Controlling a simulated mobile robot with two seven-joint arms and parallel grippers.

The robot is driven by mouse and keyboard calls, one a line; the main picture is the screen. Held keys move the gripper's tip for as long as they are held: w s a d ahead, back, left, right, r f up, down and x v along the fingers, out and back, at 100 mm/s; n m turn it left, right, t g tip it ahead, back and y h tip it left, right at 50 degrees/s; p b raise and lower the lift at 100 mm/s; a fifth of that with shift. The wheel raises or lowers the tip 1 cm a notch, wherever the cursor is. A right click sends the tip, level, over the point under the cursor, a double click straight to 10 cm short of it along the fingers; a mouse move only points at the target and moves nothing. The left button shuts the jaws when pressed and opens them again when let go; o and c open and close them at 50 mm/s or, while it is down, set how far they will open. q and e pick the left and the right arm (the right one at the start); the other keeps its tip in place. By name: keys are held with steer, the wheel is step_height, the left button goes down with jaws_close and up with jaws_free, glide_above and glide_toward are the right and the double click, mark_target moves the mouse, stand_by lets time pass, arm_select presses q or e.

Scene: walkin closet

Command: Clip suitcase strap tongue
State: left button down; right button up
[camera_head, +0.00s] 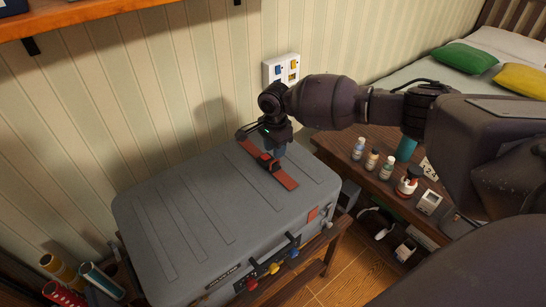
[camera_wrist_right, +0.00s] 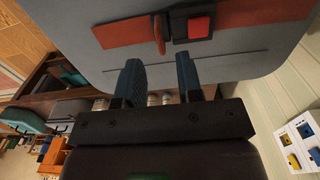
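A grey suitcase (camera_head: 205,215) lies flat on a wooden stand with a red-orange strap (camera_head: 285,180) across its lid. A black buckle (camera_head: 268,162) sits in the middle of the strap. In the right wrist view the buckle (camera_wrist_right: 180,24) has a red button (camera_wrist_right: 199,27), and an upright orange strap tongue (camera_wrist_right: 159,34) stands beside it, between two strap lengths (camera_wrist_right: 125,30). My right gripper (camera_head: 278,152) is over the strap near the buckle. In its wrist view the fingers (camera_wrist_right: 159,80) are apart and empty, with the tongue beyond the tips. My left gripper is out of view.
A wooden table (camera_head: 345,165) with small bottles (camera_head: 372,160) and a red-and-white jar (camera_head: 408,182) stands right of the suitcase. A wall panel (camera_head: 282,68) is behind it. Rolled tubes (camera_head: 100,280) stand at the lower left. A shelf (camera_head: 75,18) overhangs the upper left.

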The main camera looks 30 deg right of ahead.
mark_target(274, 165)
steer(key=shift+f+b, duration=0.4)
steer(key=shift+f, duration=1.4)
jaws_close()
